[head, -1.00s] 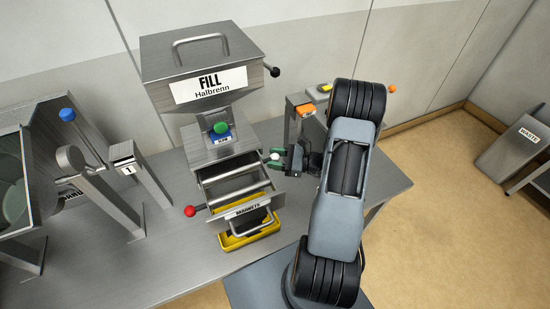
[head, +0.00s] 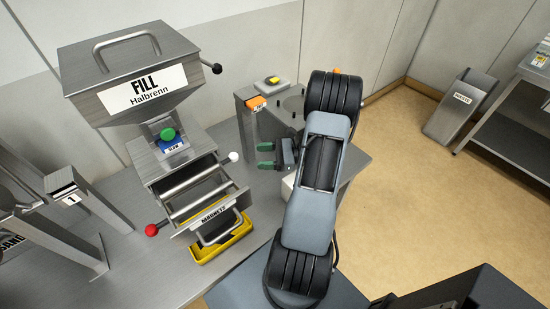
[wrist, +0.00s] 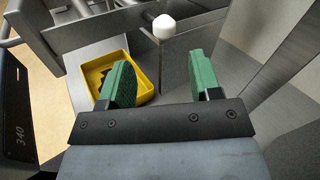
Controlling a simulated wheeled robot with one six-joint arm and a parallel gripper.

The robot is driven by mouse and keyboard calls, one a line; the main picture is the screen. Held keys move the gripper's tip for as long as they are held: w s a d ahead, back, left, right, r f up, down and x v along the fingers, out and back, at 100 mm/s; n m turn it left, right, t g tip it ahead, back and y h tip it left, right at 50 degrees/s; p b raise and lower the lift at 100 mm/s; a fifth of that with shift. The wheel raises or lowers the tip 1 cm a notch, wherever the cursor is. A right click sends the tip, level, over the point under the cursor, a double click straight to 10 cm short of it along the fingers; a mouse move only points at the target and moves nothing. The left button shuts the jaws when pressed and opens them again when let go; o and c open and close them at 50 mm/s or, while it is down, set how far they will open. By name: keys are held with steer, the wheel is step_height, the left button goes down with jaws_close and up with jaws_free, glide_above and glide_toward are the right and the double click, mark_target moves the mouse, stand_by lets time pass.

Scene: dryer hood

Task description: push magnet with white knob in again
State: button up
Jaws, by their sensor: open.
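The white knob (head: 234,157) sits at the right end of a magnet rod on the magnet drawer (head: 217,222), which stands pulled out under the FILL hopper (head: 135,85). The knob also shows in the wrist view (wrist: 164,27), ahead of and between my fingertips. My gripper (head: 264,156) is open and empty, to the right of the knob and apart from it. Its green fingers show in the wrist view (wrist: 165,84). How far the white-knob rod sits in is hard to tell.
A yellow tray (head: 225,248) lies under the drawer. A green button (head: 168,134) sits on the hopper's neck. A grey post with an orange label (head: 257,103) stands behind my gripper. A black-knobbed lever (head: 216,68) sticks out from the hopper.

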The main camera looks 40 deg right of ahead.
steer(key=shift+b+v, duration=0.35)
steer(key=shift+v, duration=1.65)
